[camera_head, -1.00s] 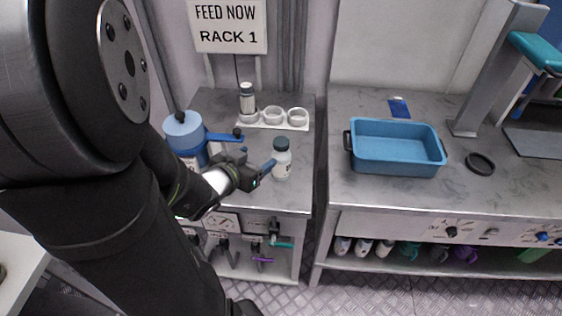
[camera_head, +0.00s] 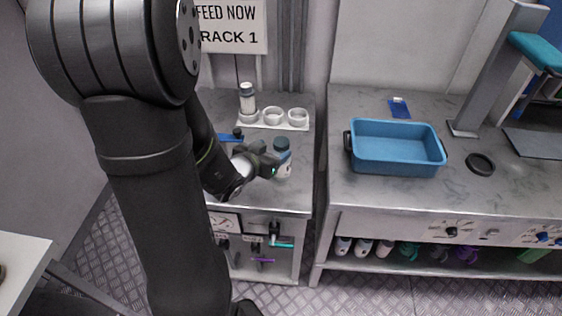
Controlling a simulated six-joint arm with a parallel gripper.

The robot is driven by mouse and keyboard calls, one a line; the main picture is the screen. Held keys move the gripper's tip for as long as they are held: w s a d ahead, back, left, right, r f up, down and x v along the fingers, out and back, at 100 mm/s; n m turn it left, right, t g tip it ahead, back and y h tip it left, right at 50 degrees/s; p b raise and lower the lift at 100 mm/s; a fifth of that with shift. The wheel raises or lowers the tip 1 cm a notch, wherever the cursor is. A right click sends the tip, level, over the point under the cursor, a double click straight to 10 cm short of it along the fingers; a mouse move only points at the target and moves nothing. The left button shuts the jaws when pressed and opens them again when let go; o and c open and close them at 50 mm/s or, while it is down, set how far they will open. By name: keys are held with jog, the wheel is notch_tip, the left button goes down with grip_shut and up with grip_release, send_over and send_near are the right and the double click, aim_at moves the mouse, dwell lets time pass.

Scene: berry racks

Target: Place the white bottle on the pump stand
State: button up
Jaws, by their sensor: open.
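The white bottle (camera_head: 285,172) with a dark cap stands upright on the left bench, partly hidden by my gripper. My gripper (camera_head: 281,160) is open, with its fingers at the bottle's upper body just below the cap. I cannot tell whether the fingers touch it. Nothing in view is clearly marked as the pump stand. A black ring (camera_head: 480,163) lies on the right bench, to the right of the blue tray.
A blue tray (camera_head: 395,169) sits on the right bench (camera_head: 390,196). A gap separates the benches. My arm hides much of the left side.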

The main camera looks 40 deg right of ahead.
aim_at(277, 147)
jog(key=shift+x, duration=3.3)
jog(key=shift+w+a+f, duration=0.1)
jog(key=shift+f, duration=0.05)
grip_shut()
